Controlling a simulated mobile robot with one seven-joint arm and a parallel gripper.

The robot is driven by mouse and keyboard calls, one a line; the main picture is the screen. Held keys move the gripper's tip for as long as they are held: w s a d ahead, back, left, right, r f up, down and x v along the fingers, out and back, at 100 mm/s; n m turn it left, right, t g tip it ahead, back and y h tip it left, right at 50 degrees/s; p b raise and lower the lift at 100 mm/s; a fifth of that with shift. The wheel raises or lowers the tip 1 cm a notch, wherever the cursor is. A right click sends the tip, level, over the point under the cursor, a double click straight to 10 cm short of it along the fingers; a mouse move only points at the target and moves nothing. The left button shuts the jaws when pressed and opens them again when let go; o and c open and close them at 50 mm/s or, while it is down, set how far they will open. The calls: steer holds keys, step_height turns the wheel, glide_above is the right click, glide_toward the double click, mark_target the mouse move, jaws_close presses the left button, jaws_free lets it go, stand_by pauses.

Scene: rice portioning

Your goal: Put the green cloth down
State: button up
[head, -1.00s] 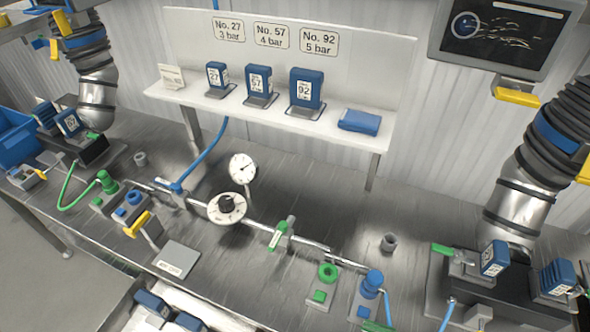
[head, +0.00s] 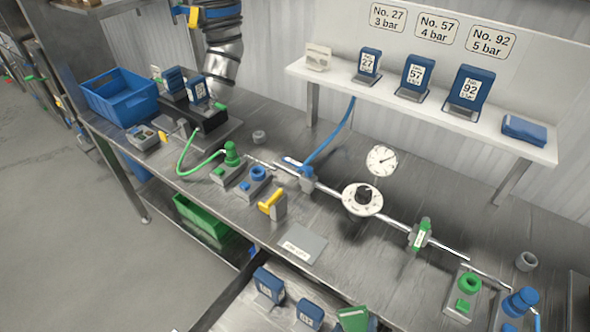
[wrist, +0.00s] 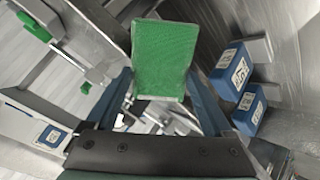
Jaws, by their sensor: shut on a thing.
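The green cloth (wrist: 165,62) is a flat, folded, textured rectangle in the upper middle of the wrist view. My gripper (wrist: 161,95) is shut on its lower edge, with one finger on each side. In the head view a green piece, apparently this cloth (head: 353,319), shows at the bottom edge, over or beside the open tray below the bench. My gripper is not clearly visible there. The wrist view does not show the cloth resting on a surface.
Blue labelled blocks (head: 268,285) stand in the tray at the bottom. The steel bench (head: 330,160) carries a pipe with a dial, valves and a gauge (head: 382,160). A blue crate (head: 122,98) stands at left, with a green bin (head: 200,215) below. A folded blue cloth (head: 523,130) lies on the white shelf.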

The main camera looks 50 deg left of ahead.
steer(key=s+a+f+n+g+h+b, duration=0.1)
steer(key=s+a+n+g+b, duration=0.1)
steer(key=s+a+n+g, duration=0.2)
steer(key=s+a+f+n+g+h+b, duration=0.2)
steer(key=s+a+n+g+b, duration=0.1)
steer(key=s, duration=0.8)
steer(key=a+g, duration=0.1)
steer(key=g, duration=0.1)
steer(key=shift+f+n+g+h, duration=0.25)
steer(key=shift+n+g+h, duration=0.05)
steer(key=shift+n+g, duration=0.1)
steer(key=shift+a, duration=0.1)
steer(key=shift+f+b, duration=0.4)
steer(key=shift+f, duration=4.4)
steer(key=o, duration=0.9)
steer(key=shift+f, duration=0.1)
